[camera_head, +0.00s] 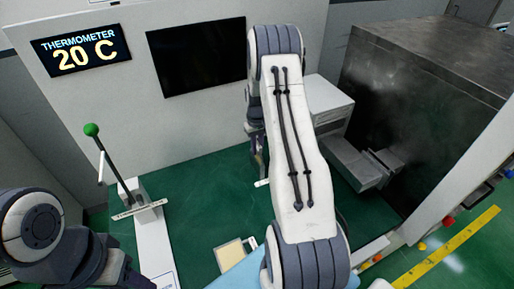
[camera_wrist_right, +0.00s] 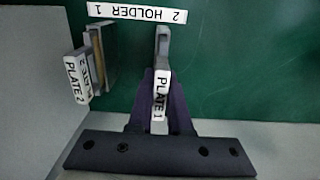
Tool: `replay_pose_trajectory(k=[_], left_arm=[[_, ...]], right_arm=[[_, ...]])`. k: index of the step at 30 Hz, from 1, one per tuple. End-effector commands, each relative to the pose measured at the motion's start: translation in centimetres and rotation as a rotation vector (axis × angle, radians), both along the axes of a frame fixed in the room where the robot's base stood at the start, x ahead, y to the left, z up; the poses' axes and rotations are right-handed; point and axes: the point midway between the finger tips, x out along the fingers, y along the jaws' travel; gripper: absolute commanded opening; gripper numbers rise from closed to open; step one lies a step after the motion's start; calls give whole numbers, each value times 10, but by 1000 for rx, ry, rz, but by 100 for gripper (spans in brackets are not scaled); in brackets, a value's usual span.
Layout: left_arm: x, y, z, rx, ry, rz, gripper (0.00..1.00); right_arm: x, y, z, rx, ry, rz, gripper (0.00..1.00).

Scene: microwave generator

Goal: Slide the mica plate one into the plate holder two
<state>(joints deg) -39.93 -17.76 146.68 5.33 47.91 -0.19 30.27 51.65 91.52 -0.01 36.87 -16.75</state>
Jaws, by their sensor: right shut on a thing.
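In the right wrist view, mica plate one (camera_wrist_right: 160,100), with a white "PLATE 1" label, is between the purple fingers of my right gripper (camera_wrist_right: 161,85), which is shut on it. A narrow grey part (camera_wrist_right: 163,42) shows just beyond the fingertips; I cannot tell if it is the plate's end or a holder. A white strip reading "HOLDER", "1" and "2" (camera_wrist_right: 137,12) lies at the top. In the head view my right gripper (camera_head: 256,155) is mostly hidden behind my arm, above the green surface.
Plate 2 (camera_wrist_right: 76,79) stands at the left with a frame-like part (camera_wrist_right: 98,58) beside it. A green-knobbed lever (camera_head: 92,130) stands at the left. A dark metal box (camera_head: 420,100) is at the right. A pale square piece (camera_head: 234,257) lies at the front.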

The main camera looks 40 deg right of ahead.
Motion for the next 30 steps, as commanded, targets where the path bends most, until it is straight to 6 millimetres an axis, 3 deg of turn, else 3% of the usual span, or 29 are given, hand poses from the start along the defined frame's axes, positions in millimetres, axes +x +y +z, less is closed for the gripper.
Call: replay_pose_trajectory(k=[24, 25, 27, 30], left_arm=[[0, 0, -12, 0, 0, 0, 50], [0, 0, -12, 0, 0, 0, 50], [0, 0, -11, 0, 0, 0, 50], [0, 0, -11, 0, 0, 0, 50]], right_arm=[[0, 0, -17, 0, -1, 0, 0], [0, 0, -17, 0, -1, 0, 20], [0, 0, -16, 0, -1, 0, 47], [0, 0, -16, 0, -1, 0, 52]])
